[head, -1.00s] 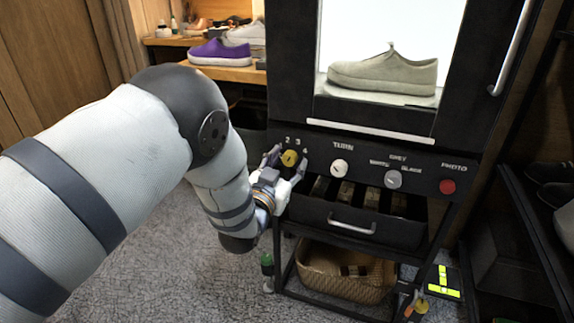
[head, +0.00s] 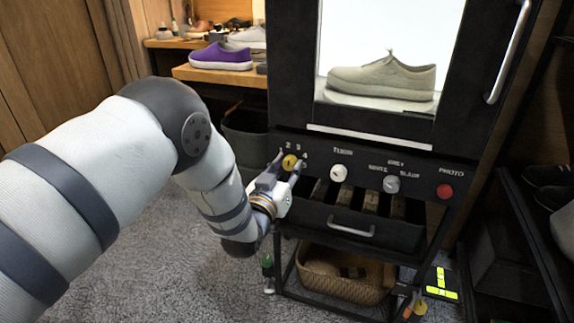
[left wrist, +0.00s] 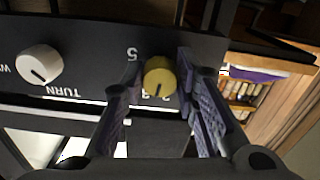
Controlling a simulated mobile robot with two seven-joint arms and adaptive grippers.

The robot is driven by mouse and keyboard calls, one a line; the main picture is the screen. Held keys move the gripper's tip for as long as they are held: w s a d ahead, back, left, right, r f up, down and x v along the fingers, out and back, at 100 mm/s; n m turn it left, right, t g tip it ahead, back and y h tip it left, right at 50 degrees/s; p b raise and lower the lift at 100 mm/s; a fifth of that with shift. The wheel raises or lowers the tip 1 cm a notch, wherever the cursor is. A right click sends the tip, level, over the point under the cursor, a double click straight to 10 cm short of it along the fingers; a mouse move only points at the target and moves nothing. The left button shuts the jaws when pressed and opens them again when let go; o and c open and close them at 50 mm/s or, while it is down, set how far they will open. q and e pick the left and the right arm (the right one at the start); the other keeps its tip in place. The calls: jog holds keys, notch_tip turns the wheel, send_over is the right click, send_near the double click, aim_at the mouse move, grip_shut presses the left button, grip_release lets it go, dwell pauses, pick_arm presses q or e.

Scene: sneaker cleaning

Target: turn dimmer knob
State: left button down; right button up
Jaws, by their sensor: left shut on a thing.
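The yellow dimmer knob (head: 290,161) sits at the left end of the black control panel (head: 318,157), with numbers printed around it. My left gripper (head: 287,166) is at the knob, one finger on each side, shut on it. In the left wrist view the knob (left wrist: 160,76) shows between the two dark fingertips (left wrist: 163,82), and its dark pointer line faces the lower edge of the picture. Part of the number scale is hidden by the fingers. My right gripper is not in view.
Right of the yellow knob are a white TURN knob (head: 339,173), a grey knob (head: 391,184) and a red PHOTO button (head: 445,191). A beige sneaker (head: 382,77) stands in the lit box above. A drawer handle (head: 337,229) and wicker basket (head: 345,280) are below.

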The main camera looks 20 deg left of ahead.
pick_arm(q)
jog(key=n+p, duration=0.1)
jog(key=n, duration=0.2)
jog(key=shift+d+n, duration=0.1)
jog(key=shift+n, duration=1.2)
jog(key=shift+f, duration=0.1)
jog(key=c, duration=1.3)
grip_release()
jog(key=shift+s, duration=0.1)
jog(key=s, duration=1.2)
jog(key=shift+a, duration=0.2)
